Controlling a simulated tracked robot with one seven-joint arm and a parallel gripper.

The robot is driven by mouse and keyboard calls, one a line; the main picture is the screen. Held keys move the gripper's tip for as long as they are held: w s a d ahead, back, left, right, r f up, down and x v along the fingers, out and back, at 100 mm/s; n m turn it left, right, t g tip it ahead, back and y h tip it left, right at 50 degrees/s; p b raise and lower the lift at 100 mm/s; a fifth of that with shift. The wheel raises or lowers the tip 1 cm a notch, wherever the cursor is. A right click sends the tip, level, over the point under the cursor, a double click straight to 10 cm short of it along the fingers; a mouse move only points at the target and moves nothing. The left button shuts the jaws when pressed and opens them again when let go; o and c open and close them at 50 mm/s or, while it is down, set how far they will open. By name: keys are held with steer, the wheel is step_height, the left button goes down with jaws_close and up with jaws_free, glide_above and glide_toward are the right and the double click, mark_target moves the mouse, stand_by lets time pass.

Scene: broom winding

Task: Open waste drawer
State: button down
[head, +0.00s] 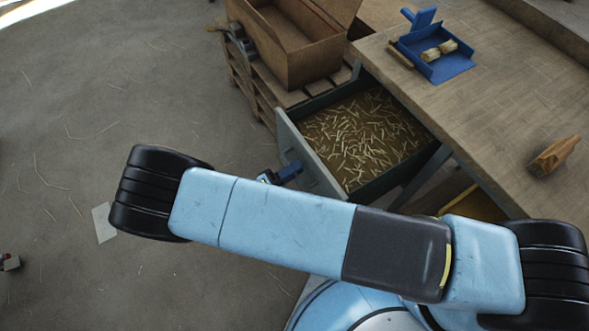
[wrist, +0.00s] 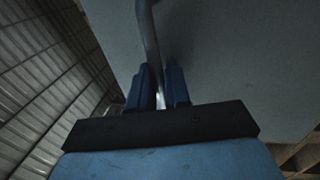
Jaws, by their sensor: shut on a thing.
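The waste drawer (head: 300,155) is pulled out from under the workbench, and its open top shows many straw-coloured bristle scraps inside. Its grey front panel also fills much of the wrist view (wrist: 235,60). My gripper (head: 285,174) is at the outer face of the drawer front, partly hidden behind my arm in the head view. In the wrist view, my gripper (wrist: 163,88) has its two blue fingers on either side of the bar handle (wrist: 149,35), shut on it. The lower part of the drawer front is hidden by my arm.
An open cardboard box (head: 285,60) stands on a pallet (head: 262,95) beyond the drawer. The floor at left is mostly clear, with scattered straws.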

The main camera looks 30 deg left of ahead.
steer(key=c, duration=1.4)
jaws_free()
steer(key=shift+d+f, duration=0.1)
steer(key=shift+f, duration=0.15)
steer(key=shift+o, duration=0.4)
steer(key=shift+r, duration=0.1)
steer(key=v, duration=1.4)
